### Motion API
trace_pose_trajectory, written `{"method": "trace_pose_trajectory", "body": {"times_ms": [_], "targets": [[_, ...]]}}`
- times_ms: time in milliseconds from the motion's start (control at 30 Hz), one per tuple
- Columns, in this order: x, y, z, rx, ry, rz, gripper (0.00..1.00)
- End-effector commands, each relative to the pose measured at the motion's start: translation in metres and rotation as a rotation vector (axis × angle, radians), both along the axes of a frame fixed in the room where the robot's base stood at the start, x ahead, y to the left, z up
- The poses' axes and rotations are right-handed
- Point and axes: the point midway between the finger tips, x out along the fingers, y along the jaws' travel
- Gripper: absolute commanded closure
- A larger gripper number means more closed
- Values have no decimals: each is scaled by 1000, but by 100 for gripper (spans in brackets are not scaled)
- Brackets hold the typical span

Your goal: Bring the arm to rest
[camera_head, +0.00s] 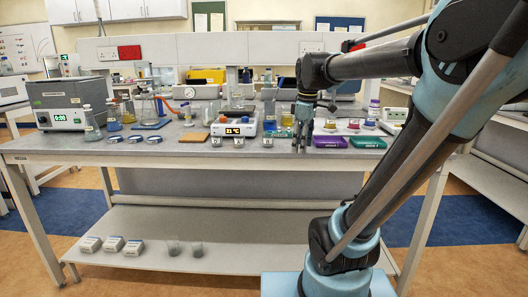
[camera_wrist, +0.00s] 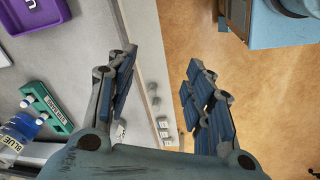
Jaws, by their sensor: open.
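My gripper (camera_head: 303,128) is in front of the lab bench (camera_head: 200,158), over its near part, in the head view, pointing down. In the wrist view my gripper (camera_wrist: 160,90) shows its two blue-padded fingers wide apart with nothing between them. The bench edge and the orange floor (camera_wrist: 250,100) lie below the fingers. My arm reaches in from the right side of the head view, bent at the elbow.
A hot plate (camera_head: 233,130) with a display, small beakers, a purple tray (camera_head: 330,142) and a green rack (camera_head: 368,143) stand near the gripper. The wrist view shows a blue-labelled bottle (camera_wrist: 18,132). Small boxes (camera_head: 112,243) sit on the lower shelf (camera_head: 250,235).

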Motion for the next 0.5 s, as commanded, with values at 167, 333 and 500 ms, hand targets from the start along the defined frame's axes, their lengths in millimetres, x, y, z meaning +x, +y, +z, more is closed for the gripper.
{"method": "trace_pose_trajectory", "body": {"times_ms": [167,333,500], "targets": [[-48,-22,-50,33,-12,-297,53],[-90,-38,-99,69,-23,-580,53],[-126,-49,-149,108,-35,-844,53]]}}
